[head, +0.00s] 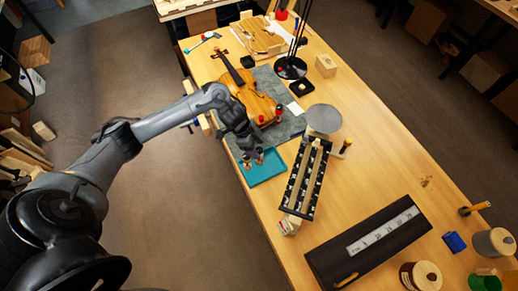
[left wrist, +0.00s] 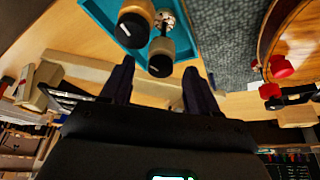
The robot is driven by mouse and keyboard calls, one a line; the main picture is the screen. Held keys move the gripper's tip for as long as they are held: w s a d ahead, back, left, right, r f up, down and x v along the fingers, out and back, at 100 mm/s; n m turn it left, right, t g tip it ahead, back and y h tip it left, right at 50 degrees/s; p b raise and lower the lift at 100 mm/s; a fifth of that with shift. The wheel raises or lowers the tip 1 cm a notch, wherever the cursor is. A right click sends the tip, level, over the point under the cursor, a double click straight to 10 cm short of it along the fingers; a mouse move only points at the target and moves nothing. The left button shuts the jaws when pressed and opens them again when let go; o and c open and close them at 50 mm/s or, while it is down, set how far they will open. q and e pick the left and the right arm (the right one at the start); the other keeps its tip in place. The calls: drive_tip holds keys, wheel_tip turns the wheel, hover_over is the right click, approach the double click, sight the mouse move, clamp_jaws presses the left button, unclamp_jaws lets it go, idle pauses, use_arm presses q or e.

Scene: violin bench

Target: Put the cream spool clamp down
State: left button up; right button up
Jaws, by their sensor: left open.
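The cream spool clamp (left wrist: 134,24) shows at the top of the left wrist view as a pale round spool with a dark face, over the teal tray (left wrist: 108,14). A second dark-faced pale spool (left wrist: 160,56) is beside it, with a metal nut near both; I cannot tell whether they are one clamp. In the head view the spools (head: 246,160) look small at the teal tray (head: 266,171). My left gripper (head: 252,150) is above the tray; its two fingers (left wrist: 160,88) are apart with nothing gripped between them. My right gripper is not in view.
The violin body (head: 252,97) lies on a grey mat (head: 290,128) beyond the tray, with red-topped clamps (head: 279,110) at its edge. A black rack (head: 306,180) and a round grey plate (head: 323,119) stand to the right.

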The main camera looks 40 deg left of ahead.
use_arm(q)
drive_tip(key=v, duration=0.8)
drive_tip(key=s+d+f+t, duration=0.2)
drive_tip(key=d+t, duration=0.3)
drive_tip(key=d, duration=1.2)
drive_tip(key=s+a+r+n+g+y, duration=0.1)
drive_tip(key=s+n, duration=0.3)
drive_tip(key=s, duration=0.4)
drive_tip(key=s+a+n+g+y, duration=0.2)
drive_tip(key=s+n, duration=0.3)
drive_tip(key=s, duration=0.3)
drive_tip(key=shift+s+r+g+y+p, duration=0.3)
drive_tip(key=shift+s+r+g+p, duration=0.1)
drive_tip(key=shift+g, duration=0.1)
drive_tip(key=shift+w, duration=0.1)
